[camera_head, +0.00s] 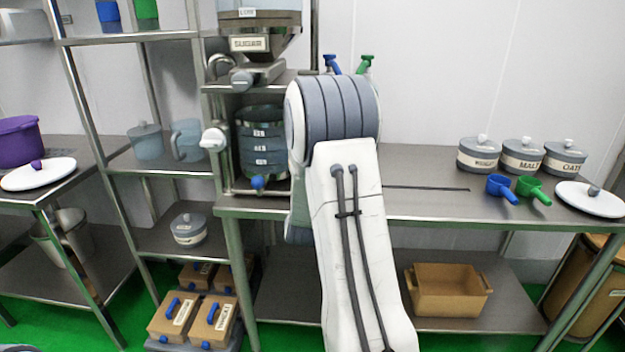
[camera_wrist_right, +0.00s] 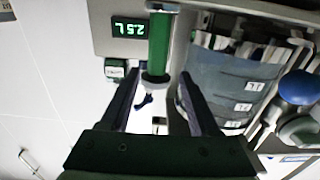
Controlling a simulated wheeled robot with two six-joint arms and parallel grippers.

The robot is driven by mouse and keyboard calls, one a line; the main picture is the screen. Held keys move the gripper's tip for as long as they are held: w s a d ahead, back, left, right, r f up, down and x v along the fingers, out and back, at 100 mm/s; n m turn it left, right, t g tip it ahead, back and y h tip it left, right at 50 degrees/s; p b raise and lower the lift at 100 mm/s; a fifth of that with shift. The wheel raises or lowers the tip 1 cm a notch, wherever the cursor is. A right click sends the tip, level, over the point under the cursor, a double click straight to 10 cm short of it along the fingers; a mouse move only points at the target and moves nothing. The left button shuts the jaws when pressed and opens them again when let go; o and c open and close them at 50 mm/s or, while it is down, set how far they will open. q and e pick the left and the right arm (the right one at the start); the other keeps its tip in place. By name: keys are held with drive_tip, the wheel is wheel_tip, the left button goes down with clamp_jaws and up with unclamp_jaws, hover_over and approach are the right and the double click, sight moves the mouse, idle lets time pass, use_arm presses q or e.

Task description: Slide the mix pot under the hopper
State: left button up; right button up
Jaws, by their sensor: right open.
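The sugar hopper (camera_head: 250,43) hangs from the steel rack. Below it a grey see-through vessel (camera_head: 262,145) with litre marks and a blue tap stands on the rack; I cannot tell if this is the mix pot. Its marked wall (camera_wrist_right: 235,85) shows upside down at the right of the right wrist view. My right gripper (camera_wrist_right: 163,88) is open, with a green bar (camera_wrist_right: 159,42) between or just beyond its fingers. I cannot tell if they touch it or what it belongs to. In the head view my right arm hides this gripper. My left gripper is out of view.
Labelled jars (camera_head: 522,155) and blue and green scoops (camera_head: 501,188) stand on the right bench (camera_head: 430,205). A purple pot (camera_head: 18,140) is far left.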

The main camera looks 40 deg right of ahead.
drive_tip(key=shift+v, duration=1.25)
